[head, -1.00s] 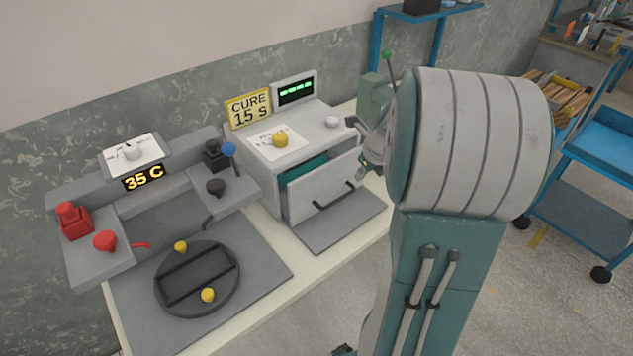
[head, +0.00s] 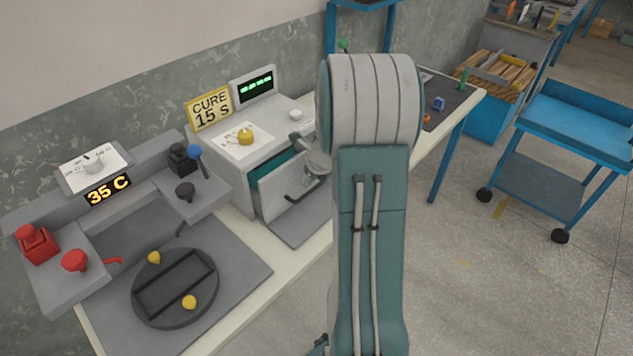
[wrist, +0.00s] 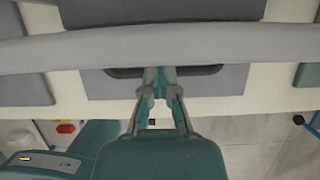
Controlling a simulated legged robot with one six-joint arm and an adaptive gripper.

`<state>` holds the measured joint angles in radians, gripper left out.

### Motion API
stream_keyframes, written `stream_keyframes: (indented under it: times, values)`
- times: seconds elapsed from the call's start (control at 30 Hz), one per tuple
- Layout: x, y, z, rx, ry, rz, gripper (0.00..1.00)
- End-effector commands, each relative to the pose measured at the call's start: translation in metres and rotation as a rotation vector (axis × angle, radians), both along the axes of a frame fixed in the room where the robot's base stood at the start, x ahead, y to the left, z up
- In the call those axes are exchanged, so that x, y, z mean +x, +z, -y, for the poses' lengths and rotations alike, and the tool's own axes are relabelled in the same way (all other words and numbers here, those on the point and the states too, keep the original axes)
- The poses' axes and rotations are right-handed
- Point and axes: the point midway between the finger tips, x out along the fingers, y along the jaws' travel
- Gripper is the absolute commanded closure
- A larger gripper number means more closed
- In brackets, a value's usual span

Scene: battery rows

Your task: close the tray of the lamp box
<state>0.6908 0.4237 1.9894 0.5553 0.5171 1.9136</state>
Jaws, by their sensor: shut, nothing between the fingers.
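The lamp box (head: 238,165) is the grey cabinet with a yellow knob on top, on the bench in the head view. Its tray (head: 290,187) is pulled out, with the teal inside showing behind the pale front panel and dark handle. In the wrist view the tray front's top edge (wrist: 90,52) crosses the picture, with the dark handle (wrist: 205,70) below it. My gripper (wrist: 160,74) is shut and empty, its fingertips overlapping the handle in that view. I cannot tell if they touch. My arm hides most of the gripper in the head view.
A yellow CURE 15 S sign (head: 209,108) and a green display (head: 255,85) stand behind the box. Left of it is a station with a round dark plate (head: 175,287), red controls and a 35 C readout. A blue cart (head: 580,125) stands at right, with open floor before it.

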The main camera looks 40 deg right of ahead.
Motion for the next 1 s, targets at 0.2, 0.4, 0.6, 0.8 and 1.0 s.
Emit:
stream_keyframes:
  times: [0.2, 0.4, 0.6, 0.8, 1.0]
  values:
    - [0.013, 0.000, -0.003, -0.002, -0.002, -0.001, 1.00]
    - [0.013, 0.002, -0.006, -0.005, -0.001, -0.001, 1.00]
    - [0.026, 0.001, -0.004, -0.003, 0.001, 0.000, 1.00]
    - [0.058, 0.000, -0.006, -0.002, 0.001, 0.000, 1.00]
    - [0.068, 0.001, -0.007, -0.003, -0.003, 0.001, 1.00]
